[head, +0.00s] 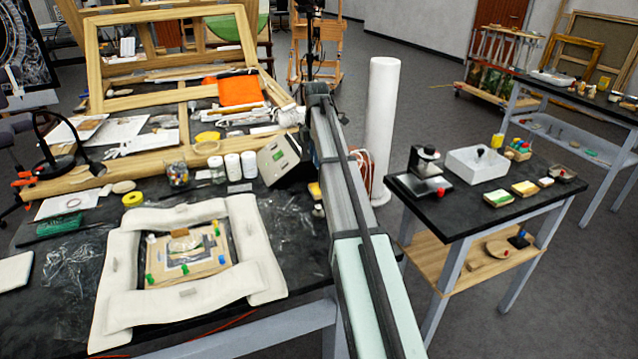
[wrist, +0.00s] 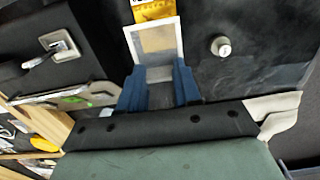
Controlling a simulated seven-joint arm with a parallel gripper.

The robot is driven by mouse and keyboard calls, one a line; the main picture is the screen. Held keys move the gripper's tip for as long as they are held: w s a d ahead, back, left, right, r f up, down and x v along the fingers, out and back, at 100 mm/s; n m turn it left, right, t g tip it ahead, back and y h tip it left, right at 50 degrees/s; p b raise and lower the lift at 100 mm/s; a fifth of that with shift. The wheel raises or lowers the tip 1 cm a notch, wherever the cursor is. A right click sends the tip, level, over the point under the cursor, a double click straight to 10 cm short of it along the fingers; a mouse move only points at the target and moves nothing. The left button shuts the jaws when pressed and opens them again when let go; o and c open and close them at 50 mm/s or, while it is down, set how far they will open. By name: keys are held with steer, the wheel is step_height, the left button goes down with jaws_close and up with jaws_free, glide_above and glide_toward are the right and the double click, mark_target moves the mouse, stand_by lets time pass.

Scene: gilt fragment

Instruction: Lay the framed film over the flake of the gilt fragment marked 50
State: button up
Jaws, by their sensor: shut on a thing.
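My gripper (wrist: 158,88) shows in the wrist view with two blue fingers shut on the near edge of a framed film (wrist: 156,45). The film has a pale, thin square border and a clouded, see-through middle. In the head view my arm hides the gripper and the film. A tan board (head: 160,272) with coloured pegs lies at the left in the head view, inside a ring of white padding (head: 118,262). A small picture-like piece (head: 185,254), perhaps the gilt fragment, lies on it. No number 50 or flake is readable. The film is apart from this board.
A yellow labelled thing (wrist: 153,12) lies at the film's far edge. A small round-topped thing (wrist: 222,46) stands right of the film on the black surface.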

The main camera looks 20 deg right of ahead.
mark_target(316, 188)
steer(key=shift+f, duration=4.4)
steer(key=shift+f, duration=0.1)
steer(key=o, duration=1)
step_height(316, 188, up, 12)
steer(key=shift+r, duration=0.1)
